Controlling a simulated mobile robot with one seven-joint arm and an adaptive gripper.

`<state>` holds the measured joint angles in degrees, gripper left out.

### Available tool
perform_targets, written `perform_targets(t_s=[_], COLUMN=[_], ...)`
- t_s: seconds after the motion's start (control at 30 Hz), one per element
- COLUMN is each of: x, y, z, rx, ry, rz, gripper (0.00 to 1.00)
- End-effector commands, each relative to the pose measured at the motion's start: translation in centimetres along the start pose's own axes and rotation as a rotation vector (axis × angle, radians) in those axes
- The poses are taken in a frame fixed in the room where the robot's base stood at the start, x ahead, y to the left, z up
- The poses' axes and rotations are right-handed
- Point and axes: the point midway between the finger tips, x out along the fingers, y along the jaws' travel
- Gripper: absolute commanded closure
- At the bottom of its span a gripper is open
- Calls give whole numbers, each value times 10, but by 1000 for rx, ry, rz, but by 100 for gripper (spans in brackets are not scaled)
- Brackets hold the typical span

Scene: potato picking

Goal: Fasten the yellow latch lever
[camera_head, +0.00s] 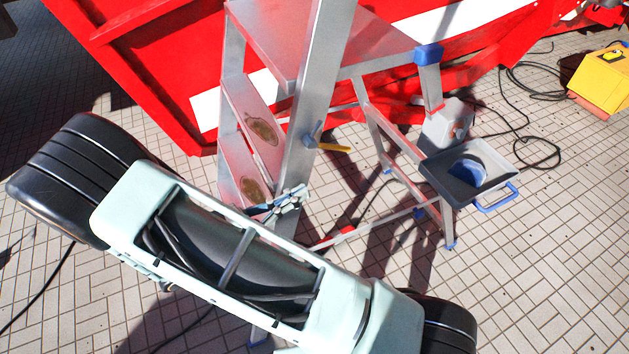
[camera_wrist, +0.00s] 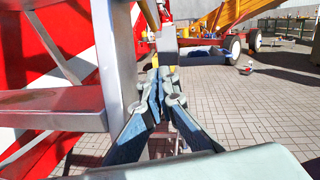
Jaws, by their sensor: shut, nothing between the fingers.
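The yellow latch lever (camera_head: 335,148) sticks out to the right from a blue-grey pivot (camera_head: 315,135) on the upright metal post (camera_head: 318,85) in the head view. It points right and slightly down. My gripper (camera_head: 293,196) is below the lever and slightly left, apart from it, close to the post's lower part. In the wrist view my gripper (camera_wrist: 165,78) has its blue-grey fingers together, with nothing between them. The lever cannot be clearly made out in the wrist view.
A grey tray with a blue handle (camera_head: 470,170) is at right. A yellow box (camera_head: 603,80) and black cables (camera_head: 515,125) lie farther right. Tiled floor is open at lower right.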

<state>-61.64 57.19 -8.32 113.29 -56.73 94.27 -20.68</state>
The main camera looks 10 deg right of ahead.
Motion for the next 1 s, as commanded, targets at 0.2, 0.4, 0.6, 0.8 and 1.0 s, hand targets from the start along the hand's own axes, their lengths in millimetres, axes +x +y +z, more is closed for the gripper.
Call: perform_targets(t_s=[0.2, 0.4, 0.6, 0.8, 1.0], x=[-30, -36, -36, -36, -29], y=[1, 0, 0, 0, 2], z=[-6, -6, -6, -6, 2], rx=[1, -1, -1, -1, 45], ry=[1, 0, 0, 0, 33], rz=[2, 1, 1, 1, -22], gripper=[100, 100, 100, 100, 100])
